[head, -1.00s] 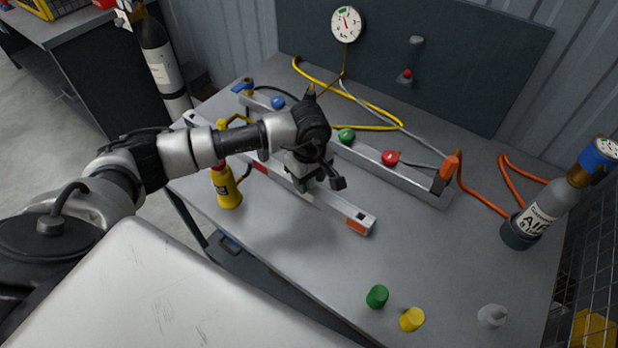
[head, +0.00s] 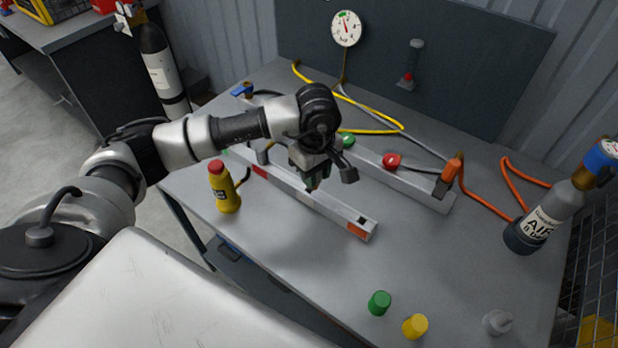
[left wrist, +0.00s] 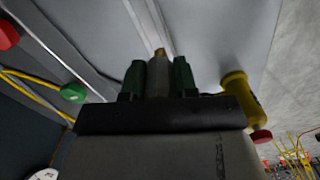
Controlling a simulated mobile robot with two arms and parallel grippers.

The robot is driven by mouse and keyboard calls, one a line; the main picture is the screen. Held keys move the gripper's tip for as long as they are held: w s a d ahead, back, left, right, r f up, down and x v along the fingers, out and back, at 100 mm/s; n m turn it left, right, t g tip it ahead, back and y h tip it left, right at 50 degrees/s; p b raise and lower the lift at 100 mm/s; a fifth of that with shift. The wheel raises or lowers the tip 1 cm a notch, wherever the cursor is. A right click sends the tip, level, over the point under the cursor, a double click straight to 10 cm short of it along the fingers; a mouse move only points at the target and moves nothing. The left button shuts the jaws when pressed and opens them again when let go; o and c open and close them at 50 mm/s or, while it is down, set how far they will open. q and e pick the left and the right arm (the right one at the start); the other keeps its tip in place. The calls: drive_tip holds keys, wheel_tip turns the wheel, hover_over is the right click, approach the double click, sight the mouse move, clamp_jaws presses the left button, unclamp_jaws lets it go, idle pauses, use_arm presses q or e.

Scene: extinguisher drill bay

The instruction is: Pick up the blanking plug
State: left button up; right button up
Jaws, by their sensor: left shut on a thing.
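My left gripper (head: 316,182) is above the front metal rail (head: 338,210) on the bench, its fingertips pointing down. In the left wrist view its two green fingertips (left wrist: 159,80) are closed on a grey cylindrical piece with a brass tip, which looks like the blanking plug (left wrist: 159,68). The fingers hide most of that piece in the head view. The tip appears clear of the rail in the wrist view, but the exact gap cannot be told. My right gripper is not in view.
A yellow bottle (head: 225,190) with a red cap stands left of the rail. Green (head: 379,303), yellow (head: 414,326) and grey (head: 497,322) caps stand at the front right. An air cylinder (head: 545,215) stands at the right. The rear rail carries green and red knobs.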

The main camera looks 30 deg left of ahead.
use_arm(q)
drive_tip(key=s+d+r+b, duration=0.1)
drive_tip(key=s+d+r, duration=0.2)
drive_tip(key=d+r, duration=0.2)
drive_tip(key=d, duration=0.3)
drive_tip(key=shift+s+d+r, duration=0.4)
